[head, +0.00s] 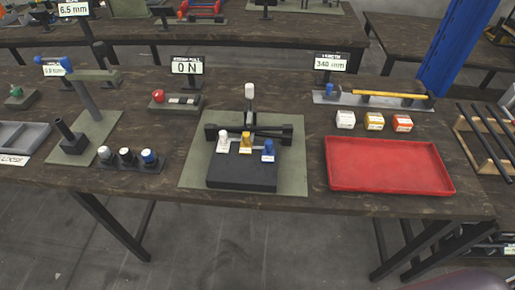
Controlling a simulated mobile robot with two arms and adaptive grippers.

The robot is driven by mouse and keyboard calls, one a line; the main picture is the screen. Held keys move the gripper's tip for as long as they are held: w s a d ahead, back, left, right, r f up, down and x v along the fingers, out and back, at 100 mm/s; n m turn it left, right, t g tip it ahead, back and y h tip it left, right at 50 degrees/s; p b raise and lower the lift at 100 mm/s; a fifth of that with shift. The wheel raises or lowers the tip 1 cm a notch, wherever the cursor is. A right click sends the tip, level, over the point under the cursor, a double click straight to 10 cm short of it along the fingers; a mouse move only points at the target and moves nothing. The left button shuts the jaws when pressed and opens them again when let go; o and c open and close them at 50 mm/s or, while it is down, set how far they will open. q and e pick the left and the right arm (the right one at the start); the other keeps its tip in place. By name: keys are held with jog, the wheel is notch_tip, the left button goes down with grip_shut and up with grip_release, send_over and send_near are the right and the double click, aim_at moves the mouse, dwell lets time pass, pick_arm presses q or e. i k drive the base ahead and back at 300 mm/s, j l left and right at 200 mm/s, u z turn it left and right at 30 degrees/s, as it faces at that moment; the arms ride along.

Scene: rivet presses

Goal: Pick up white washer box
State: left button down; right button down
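The white washer box (345,119) is a small cube with a dark label band on its front. It stands on the dark wooden table, the leftmost of a row of three small boxes. A yellow box (374,121) is to its right, and a red box (401,123) is beyond that. The boxes stand apart with small gaps. Neither of my grippers is in view.
A red tray (446,186) lies empty in front of the boxes. Behind them is a gauge bar with a yellow rod (390,95) and a display (332,62). A black fixture (240,178) stands left. A blue post (455,45) rises at right.

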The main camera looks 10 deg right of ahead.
aim_at(345, 119)
jog(key=z, duration=1.25)
